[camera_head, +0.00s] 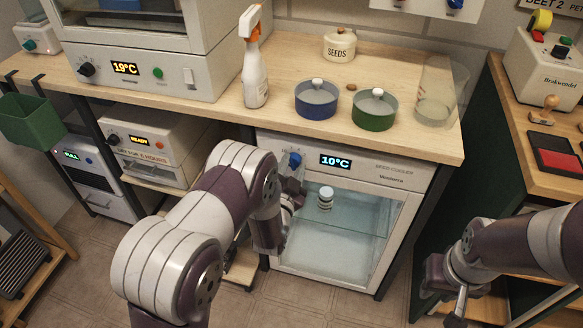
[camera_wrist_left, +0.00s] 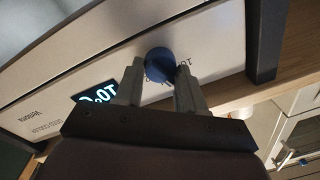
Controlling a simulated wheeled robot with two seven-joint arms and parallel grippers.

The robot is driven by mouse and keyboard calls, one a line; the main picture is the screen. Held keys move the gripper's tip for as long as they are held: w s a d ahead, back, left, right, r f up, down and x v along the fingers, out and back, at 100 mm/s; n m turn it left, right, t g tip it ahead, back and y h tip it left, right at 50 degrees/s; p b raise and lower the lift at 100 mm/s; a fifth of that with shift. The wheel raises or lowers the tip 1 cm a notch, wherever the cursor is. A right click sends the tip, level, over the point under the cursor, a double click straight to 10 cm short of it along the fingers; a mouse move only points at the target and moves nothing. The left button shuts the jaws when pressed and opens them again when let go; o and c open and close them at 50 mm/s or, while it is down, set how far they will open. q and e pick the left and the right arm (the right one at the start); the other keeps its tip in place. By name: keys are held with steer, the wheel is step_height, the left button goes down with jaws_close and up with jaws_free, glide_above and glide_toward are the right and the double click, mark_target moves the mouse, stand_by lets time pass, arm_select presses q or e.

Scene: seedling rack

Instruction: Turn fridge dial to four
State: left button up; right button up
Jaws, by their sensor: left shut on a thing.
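The fridge (camera_head: 400,172) stands under the wooden counter, with a glass door and a display (camera_head: 335,162) reading 10°C. Its blue dial (camera_head: 295,159) is left of the display. In the left wrist view the dial (camera_wrist_left: 160,62) sits between the fingertips of my left gripper (camera_wrist_left: 160,72), which is shut on it. In the head view my left gripper (camera_head: 293,180) is at the fridge's upper left corner, partly hidden by my arm. The dial's scale marks are too small or covered to read. My right gripper (camera_head: 450,290) hangs low at the right, away from the fridge; its finger opening is unclear.
A white incubator with a 19°C display (camera_head: 124,68) stands left. A side table (camera_head: 540,100) is at right.

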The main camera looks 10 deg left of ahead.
arm_select(q)
steer(key=m, duration=0.4)
steer(key=shift+f+m, duration=0.2)
steer(key=shift+m, duration=0.2)
steer(key=shift+m+h, duration=0.4)
steer(key=shift+m, duration=1.5)
steer(key=shift+f, duration=0.1)
steer(key=o, duration=1)
steer(key=shift+o, duration=0.2)
steer(key=s+p, duration=0.1)
steer(key=s, duration=1.1)
steer(key=shift+s+f, duration=0.3)
steer(key=shift+s, duration=0.1)
steer(key=shift+a, duration=0.1)
